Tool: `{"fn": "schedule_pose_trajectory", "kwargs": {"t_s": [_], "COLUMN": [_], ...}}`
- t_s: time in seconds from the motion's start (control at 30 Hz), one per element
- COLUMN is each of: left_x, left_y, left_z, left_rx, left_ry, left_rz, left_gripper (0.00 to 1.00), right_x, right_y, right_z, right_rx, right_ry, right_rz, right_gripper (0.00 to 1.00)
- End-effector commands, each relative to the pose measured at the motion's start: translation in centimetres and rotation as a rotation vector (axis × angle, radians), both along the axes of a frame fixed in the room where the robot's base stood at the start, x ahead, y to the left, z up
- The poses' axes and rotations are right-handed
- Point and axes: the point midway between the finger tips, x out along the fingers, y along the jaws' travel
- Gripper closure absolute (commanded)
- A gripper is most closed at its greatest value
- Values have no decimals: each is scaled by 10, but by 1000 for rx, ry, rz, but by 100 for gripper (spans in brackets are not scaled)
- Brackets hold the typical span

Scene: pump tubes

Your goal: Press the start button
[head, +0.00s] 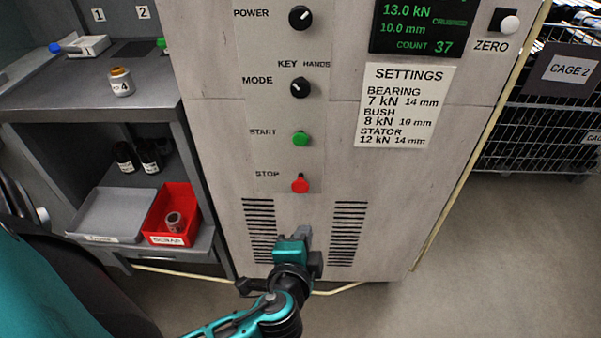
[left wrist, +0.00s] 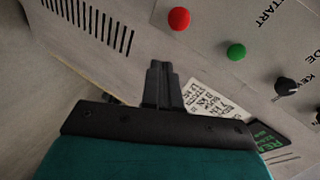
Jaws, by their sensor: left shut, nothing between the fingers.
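The green start button (head: 301,139) is on the grey control panel, beside the label START, between the MODE knob and the red stop button (head: 300,184). In the left wrist view the start button (left wrist: 236,51) is at upper right and the stop button (left wrist: 179,18) is left of it. My left gripper (head: 305,234) is in front of the panel's lower part, below both buttons in the head view, near the vent slots. Its fingers (left wrist: 161,68) are shut and empty, apart from the start button. My right gripper is not in view.
The panel also has a POWER knob (head: 300,17), a MODE knob (head: 300,87), a ZERO button (head: 509,25) and a settings sheet (head: 404,107). A shelf (head: 60,90) at left holds a grey tray (head: 104,213) and a red scrap bin (head: 172,240). A wire cage (head: 540,125) stands at right.

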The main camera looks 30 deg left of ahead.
Motion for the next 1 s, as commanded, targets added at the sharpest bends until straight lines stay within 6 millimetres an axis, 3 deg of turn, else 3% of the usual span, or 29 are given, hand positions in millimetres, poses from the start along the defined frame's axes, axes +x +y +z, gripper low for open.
{"fn": "schedule_pose_trajectory", "kwargs": {"t_s": [0.03,0.1,0.3,0.4,0.8,1.0], "left_x": [5,8,6,4,4,22], "left_y": [3,8,11,11,12,23], "left_z": [-1,15,52,61,66,69], "left_rx": [95,210,408,445,457,459], "left_ry": [-54,-124,-281,-315,-325,-327], "left_rz": [18,52,133,152,158,157], "left_gripper": [100,100,100,100,100,100], "right_x": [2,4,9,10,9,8], "right_y": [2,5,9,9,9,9], "right_z": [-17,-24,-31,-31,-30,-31], "right_rx": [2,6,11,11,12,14], "right_ry": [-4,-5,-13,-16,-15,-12], "right_rz": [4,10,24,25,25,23], "right_gripper": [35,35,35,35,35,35]}}
